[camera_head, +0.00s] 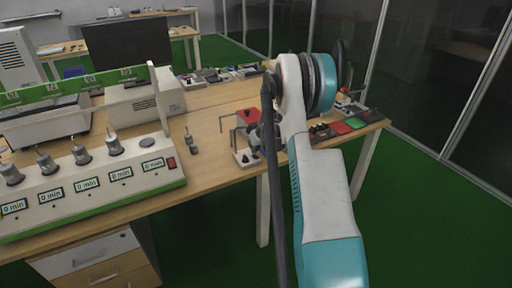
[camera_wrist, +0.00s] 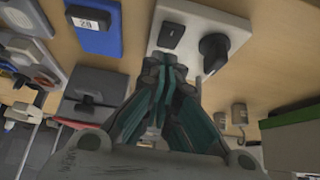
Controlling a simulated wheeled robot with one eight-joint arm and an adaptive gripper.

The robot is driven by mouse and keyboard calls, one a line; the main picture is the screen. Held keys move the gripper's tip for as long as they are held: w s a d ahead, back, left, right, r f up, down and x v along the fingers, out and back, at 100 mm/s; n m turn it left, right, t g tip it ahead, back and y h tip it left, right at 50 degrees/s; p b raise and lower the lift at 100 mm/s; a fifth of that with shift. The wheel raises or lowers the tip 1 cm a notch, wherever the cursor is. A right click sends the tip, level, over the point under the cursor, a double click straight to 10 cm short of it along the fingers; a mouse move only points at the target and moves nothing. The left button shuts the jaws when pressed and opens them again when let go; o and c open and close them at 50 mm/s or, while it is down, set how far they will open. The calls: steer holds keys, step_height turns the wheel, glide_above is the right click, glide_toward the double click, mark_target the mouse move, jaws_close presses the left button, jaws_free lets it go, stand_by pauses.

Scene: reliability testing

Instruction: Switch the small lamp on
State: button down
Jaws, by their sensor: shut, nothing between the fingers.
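A small white base with dark parts (camera_head: 246,158) stands near the table's front edge, with a thin grey bent rod beside it; it may be the small lamp. In the wrist view a white base (camera_wrist: 192,22) carries a black rocker switch (camera_wrist: 171,35) and a round black part (camera_wrist: 213,50). Whether the lamp is lit I cannot tell. My gripper (camera_wrist: 164,68) has its teal fingers together and empty, with its tips over the white base, close to the switch. Contact is not clear. In the head view my gripper is mostly hidden behind my arm.
A red-topped box (camera_head: 240,119) stands behind the base. The timer panel with knobs (camera_head: 90,180) is at left, with a small metal part (camera_head: 190,143) near it. A blue block labelled 28 (camera_wrist: 95,28) lies beside the base. Coloured pads (camera_head: 341,127) lie at right.

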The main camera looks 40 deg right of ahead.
steer(key=shift+w+f, duration=0.2)
steer(key=shift+f, duration=0.15)
steer(key=shift+w+f+g, duration=0.2)
steer(key=shift+f+g, duration=0.35)
steer(key=shift+g, duration=0.05)
steer(key=shift+s+r, duration=0.1)
steer(key=shift+s, duration=0.15)
steer(key=shift+s+a+r, duration=0.15)
steer(key=shift+s+r, duration=0.2)
steer(key=shift+s, duration=0.2)
steer(key=shift+r, duration=0.1)
